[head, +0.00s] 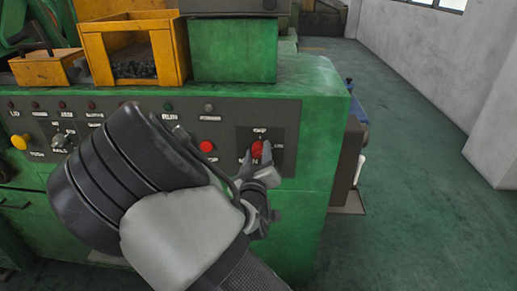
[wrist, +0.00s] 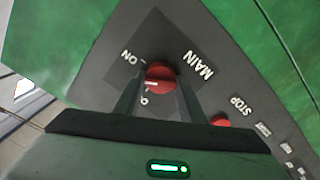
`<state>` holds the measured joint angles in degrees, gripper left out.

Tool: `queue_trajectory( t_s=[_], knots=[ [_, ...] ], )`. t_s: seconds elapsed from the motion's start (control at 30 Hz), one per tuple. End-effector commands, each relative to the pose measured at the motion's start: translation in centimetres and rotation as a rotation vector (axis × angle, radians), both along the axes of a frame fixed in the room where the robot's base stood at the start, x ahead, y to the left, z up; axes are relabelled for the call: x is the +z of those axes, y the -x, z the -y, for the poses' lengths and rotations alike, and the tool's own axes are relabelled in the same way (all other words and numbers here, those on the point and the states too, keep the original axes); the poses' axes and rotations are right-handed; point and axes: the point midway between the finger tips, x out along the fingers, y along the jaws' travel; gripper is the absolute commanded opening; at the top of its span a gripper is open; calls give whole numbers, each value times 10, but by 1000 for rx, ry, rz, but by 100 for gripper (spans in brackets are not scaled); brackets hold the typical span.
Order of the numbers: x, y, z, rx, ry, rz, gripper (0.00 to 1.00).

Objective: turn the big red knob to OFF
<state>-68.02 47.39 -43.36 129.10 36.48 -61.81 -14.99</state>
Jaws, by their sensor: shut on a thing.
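The big red knob (head: 258,148) sits on a dark square plate at the right end of the machine's control panel. In the wrist view the knob (wrist: 160,74) has a pale mark on its face, toward the left. The word ON is beside it, and a label starting with O is partly hidden by a finger. MAIN is printed on the other side. My gripper (head: 259,165) reaches the knob from the front. In the wrist view my gripper's fingers (wrist: 158,92) stand on both sides of the knob and are shut on it.
A red STOP button (head: 207,146) is left of the knob, close to my fingers in the wrist view (wrist: 220,121). A yellow button (head: 19,142) is far left. A yellow bin (head: 133,38) stands on the green machine (head: 310,100). Open floor (head: 420,170) lies to the right.

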Motion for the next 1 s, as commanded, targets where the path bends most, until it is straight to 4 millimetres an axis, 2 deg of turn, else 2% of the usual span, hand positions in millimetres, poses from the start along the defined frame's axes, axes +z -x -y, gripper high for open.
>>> queue_trajectory(
  t_s=[0.6, 1.0],
  knots=[
    [0, 0, -2, 1, 587, -21, 14],
    [-3, 0, -3, 1, 891, -30, 14]
  ],
)
